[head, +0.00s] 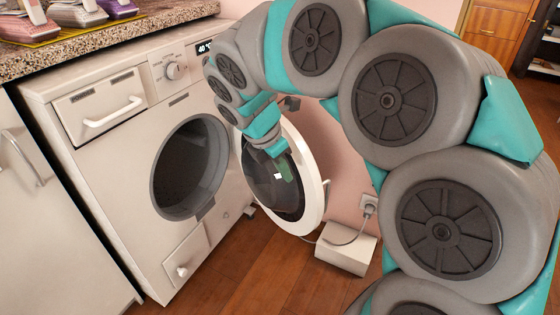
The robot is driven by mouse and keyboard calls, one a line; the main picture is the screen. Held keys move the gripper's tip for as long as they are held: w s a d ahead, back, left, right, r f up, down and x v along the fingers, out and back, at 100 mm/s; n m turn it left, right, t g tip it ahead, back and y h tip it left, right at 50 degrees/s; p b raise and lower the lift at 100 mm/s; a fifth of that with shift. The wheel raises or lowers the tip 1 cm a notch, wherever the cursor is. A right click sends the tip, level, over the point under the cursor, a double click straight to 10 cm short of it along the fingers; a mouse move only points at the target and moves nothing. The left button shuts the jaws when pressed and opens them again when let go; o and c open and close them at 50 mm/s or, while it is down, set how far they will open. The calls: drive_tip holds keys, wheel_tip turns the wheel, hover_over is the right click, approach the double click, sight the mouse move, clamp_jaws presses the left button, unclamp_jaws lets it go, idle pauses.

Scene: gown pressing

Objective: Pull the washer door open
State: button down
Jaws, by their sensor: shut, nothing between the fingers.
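The white washer (100,187) stands under the stone counter at the left. Its round door (318,203) is swung well open to the right on its hinge side, showing dark glass and a white rim. The drum opening (188,167) is uncovered and looks empty and dark. My gripper (277,151) is at the upper part of the open door, in front of its glass. It is shut with nothing held. I cannot tell whether the fingers touch the door.
Irons or similar items stand on a yellow mat on the counter (120,32). A white box (346,257) lies on the wooden floor near a wall socket (369,204) with a cable. A cabinet (45,215) borders the washer at left. Floor in front of the washer is clear.

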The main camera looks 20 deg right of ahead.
sight(302, 173)
drive_tip(key=shift+w+d+f, duration=0.2)
drive_tip(key=shift+d+f, duration=0.35)
drive_tip(key=shift+d, duration=0.3)
drive_tip(key=shift+w+d+f, duration=0.25)
drive_tip(key=shift+d+f, duration=0.35)
drive_tip(key=shift+d, duration=0.3)
drive_tip(key=shift+w+d+f, duration=0.2)
drive_tip(key=shift+d+f, duration=0.35)
drive_tip(key=shift+d, duration=0.3)
